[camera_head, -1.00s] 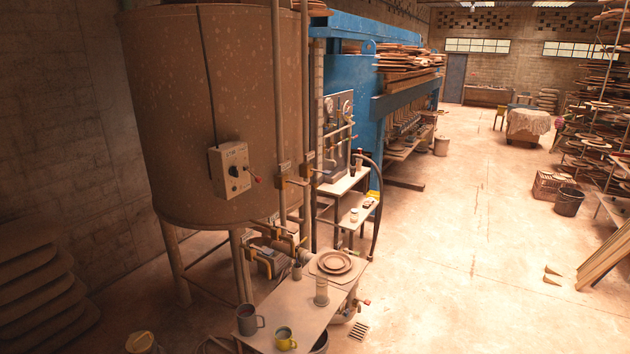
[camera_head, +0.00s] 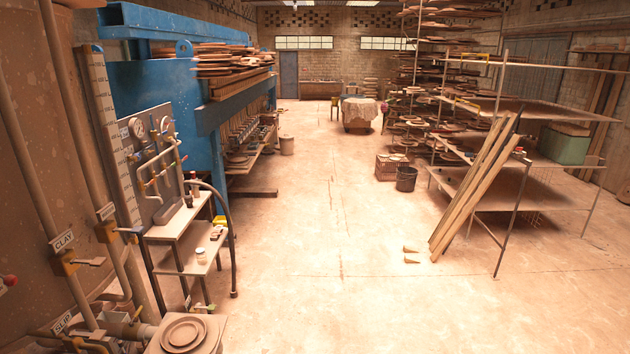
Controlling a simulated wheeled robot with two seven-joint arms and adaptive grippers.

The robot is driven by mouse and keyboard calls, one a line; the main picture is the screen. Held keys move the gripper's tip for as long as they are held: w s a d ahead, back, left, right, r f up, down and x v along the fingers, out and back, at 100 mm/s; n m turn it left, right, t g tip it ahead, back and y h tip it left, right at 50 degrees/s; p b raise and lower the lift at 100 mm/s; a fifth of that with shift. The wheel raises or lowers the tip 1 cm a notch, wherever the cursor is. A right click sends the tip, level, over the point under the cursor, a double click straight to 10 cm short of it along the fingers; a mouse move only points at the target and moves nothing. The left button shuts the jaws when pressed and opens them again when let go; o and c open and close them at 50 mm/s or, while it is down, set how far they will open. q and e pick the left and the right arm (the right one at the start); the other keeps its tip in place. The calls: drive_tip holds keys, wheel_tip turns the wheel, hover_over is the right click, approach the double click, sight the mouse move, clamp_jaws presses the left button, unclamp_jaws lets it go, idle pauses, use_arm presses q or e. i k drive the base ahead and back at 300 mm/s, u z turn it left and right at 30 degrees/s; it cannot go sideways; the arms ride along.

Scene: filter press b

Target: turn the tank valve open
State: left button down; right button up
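The large brown tank (camera_head: 25,180) fills the left edge, mostly cut off. Pipes run down in front of it. A brass-coloured valve (camera_head: 66,263) with a handle pointing right sits on one pipe, under a tag that reads CLAY (camera_head: 62,242). A second valve (camera_head: 106,232) with a blue-tipped handle sits on the pipe to its right. Lower left, a tag that seems to read SLIP (camera_head: 62,322) hangs near more valve parts, partly cut off by the bottom edge. I cannot tell which one is the tank valve. Neither gripper is in view.
A small stepped stand (camera_head: 180,226) and the blue press (camera_head: 150,90) stand beyond. Leaning planks (camera_head: 475,190) and a shelf rack (camera_head: 540,165) are right. The middle floor is clear.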

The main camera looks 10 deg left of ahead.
sight(136, 315)
drive_tip(key=u, duration=0.1)
drive_tip(key=i, duration=1.55)
drive_tip(key=u, duration=1.35)
drive_tip(key=i, duration=0.9)
drive_tip(key=u, duration=0.8)
